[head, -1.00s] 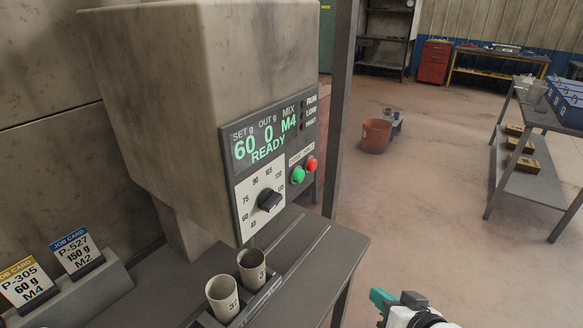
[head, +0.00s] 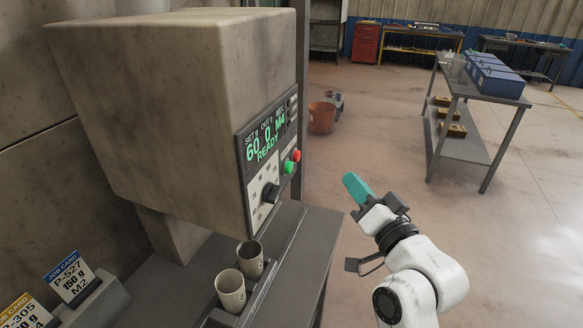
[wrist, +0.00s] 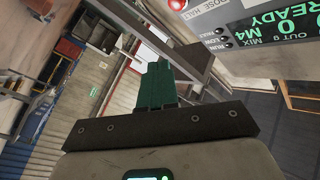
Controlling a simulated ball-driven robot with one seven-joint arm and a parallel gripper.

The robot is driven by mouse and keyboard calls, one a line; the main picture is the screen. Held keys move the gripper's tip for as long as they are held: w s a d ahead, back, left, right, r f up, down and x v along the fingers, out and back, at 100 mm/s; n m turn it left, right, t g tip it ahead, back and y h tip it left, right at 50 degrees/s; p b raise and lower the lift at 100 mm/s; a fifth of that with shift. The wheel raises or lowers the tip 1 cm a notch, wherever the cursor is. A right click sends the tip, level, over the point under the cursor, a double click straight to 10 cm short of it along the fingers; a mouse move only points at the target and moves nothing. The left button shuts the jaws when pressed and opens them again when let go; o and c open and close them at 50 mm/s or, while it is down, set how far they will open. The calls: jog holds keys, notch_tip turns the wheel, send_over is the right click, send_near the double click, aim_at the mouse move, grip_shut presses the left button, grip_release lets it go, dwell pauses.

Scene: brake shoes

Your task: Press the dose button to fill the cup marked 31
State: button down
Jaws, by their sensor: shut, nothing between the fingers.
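The dosing machine (head: 170,90) has a display (head: 266,140) reading 60, 0, M4 and READY. Below it are a green button (head: 289,167), a red button (head: 296,155) and a black dial (head: 270,193). Two pale cups, a front one (head: 230,292) and a rear one (head: 250,262), stand upright under the machine; their marks are not readable. My gripper (head: 357,188), with teal fingers shut and empty, is in the air right of the panel, apart from the buttons. In the wrist view the fingers (wrist: 157,85) point toward the room; the red button (wrist: 178,4) shows at the top edge.
Two job cards, P-527 (head: 70,277) and P-305 (head: 24,315), stand at lower left. The machine's bench (head: 312,250) ends beside my arm.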

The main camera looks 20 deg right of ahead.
aim_at(289, 168)
jog(key=w+a, duration=0.5)
jog(key=a, duration=0.2)
dwell(0.5)
jog(key=shift+w+a+b, duration=0.2)
jog(key=shift+b, duration=0.15)
dwell(1.6)
jog(key=shift+w+a, duration=0.15)
jog(key=shift+a, duration=0.05)
jog(key=shift+w+a, duration=0.25)
jog(key=shift+a, duration=0.1)
dwell(0.9)
dwell(0.3)
jog(key=shift+s+d, duration=0.55)
jog(key=shift+d, duration=0.15)
